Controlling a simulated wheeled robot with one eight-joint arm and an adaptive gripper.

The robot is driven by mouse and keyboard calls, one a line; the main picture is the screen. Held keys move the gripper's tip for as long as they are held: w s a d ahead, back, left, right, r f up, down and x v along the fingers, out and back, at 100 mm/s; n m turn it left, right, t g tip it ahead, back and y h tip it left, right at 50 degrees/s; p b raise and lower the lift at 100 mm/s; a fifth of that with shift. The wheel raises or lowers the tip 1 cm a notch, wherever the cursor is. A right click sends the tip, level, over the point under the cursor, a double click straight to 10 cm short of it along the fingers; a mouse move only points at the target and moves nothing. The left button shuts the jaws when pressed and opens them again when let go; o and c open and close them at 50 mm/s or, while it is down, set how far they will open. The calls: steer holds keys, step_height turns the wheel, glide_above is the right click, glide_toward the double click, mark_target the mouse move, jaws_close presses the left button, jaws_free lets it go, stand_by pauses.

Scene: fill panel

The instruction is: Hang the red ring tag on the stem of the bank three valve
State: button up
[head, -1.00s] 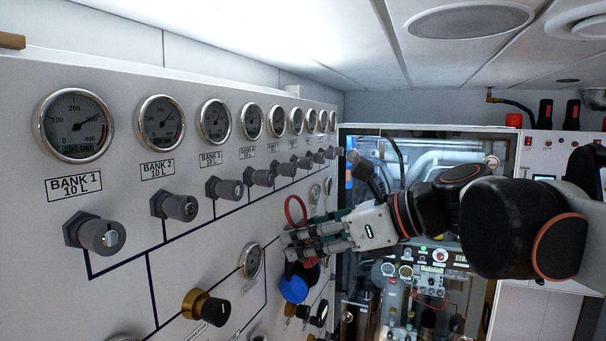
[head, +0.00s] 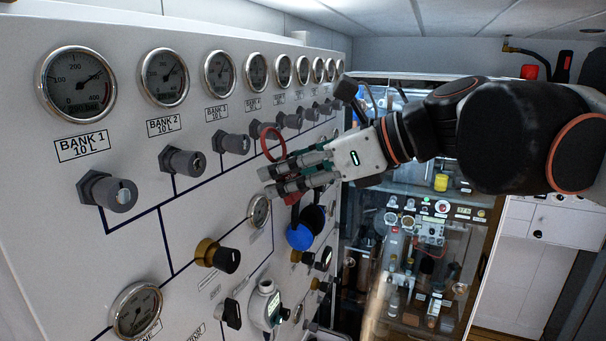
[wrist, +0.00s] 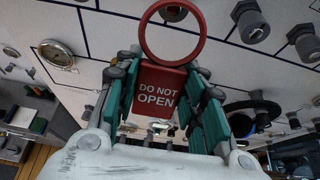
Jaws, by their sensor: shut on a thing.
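The red ring tag shows in the wrist view with its "DO NOT OPEN" plate (wrist: 158,94) pinched between the fingers of my gripper (wrist: 160,105). Its red ring stands clear beyond the fingertips, with a grey valve partly behind its top. In the head view the red ring (head: 264,143) sticks up from my gripper (head: 268,183), in front of the panel. The bank three valve (head: 231,143) is a grey knob under the third gauge. The ring is just right of it in the picture, apart from it, and not around its stem.
The bank two valve (head: 184,162) and bank one valve (head: 108,192) lie to the left, with more valves beyond to the right. A brass-based black knob (head: 217,256) and a blue round handle (head: 299,237) are below my gripper. Gauges line the panel above.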

steer(key=shift+w+a+f+b, duration=0.2)
steer(key=shift+w+a, duration=0.3)
steer(key=shift+a, duration=0.75)
steer(key=shift+w+a+f+b, duration=0.2)
steer(key=shift+w+a, duration=0.35)
steer(key=shift+a, duration=0.75)
steer(key=shift+w+a+f+b, duration=0.1)
steer(key=shift+w+a+b, duration=0.3)
steer(key=shift+a, duration=0.85)
steer(key=shift+w, duration=0.1)
steer(key=o, duration=1)
